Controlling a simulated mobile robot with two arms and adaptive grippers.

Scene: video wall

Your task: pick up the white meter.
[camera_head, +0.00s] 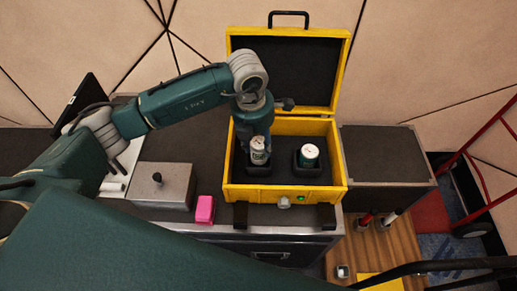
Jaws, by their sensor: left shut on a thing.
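The white meter (258,157) is a small white cylinder with a dark green band. It stands upright at the left inside the open yellow case (285,194), in or just above a dark square holder. My left gripper (257,138) comes down over it from above and is shut on its top. The gripper's fingers are small and partly hidden by the wrist. I cannot tell whether the meter is clear of its holder. My right gripper is not in view.
The case lid (295,70) is up behind. A grey metal box (162,186) and a pink object (205,209) are left of the case. The dark counter at right (385,155) is clear.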

